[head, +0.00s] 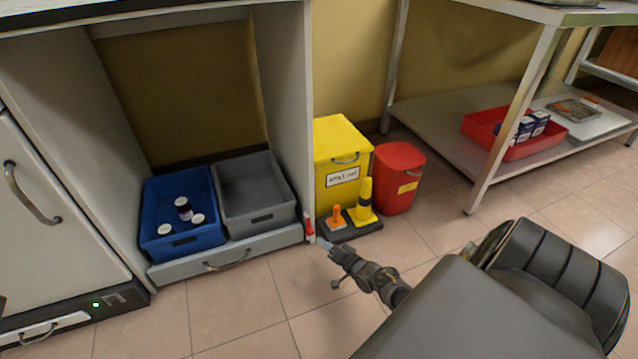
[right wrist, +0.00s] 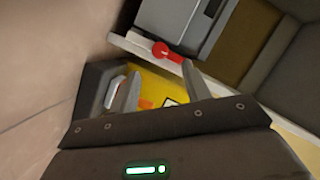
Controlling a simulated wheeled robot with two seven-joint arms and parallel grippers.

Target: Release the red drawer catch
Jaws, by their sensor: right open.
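The red drawer catch (head: 309,227) sits at the right end of the low grey drawer (head: 270,243), by the cabinet's side panel. It also shows in the right wrist view (right wrist: 163,50), as a red knob with a short lever on a pale edge. My right gripper (head: 323,243) is just to the right of and below the catch in the head view. In the right wrist view its two fingers (right wrist: 160,73) are apart and empty, with the catch just beyond their tips. I see no contact. My left gripper is not in view.
The drawer carries a blue bin (head: 165,243) with several white-lidded jars and an empty grey bin (head: 258,217). Right of the panel stand a yellow box (head: 338,150), a red bin (head: 400,165), and yellow and orange posts on a dark base (head: 340,234). Tiled floor in front is clear.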

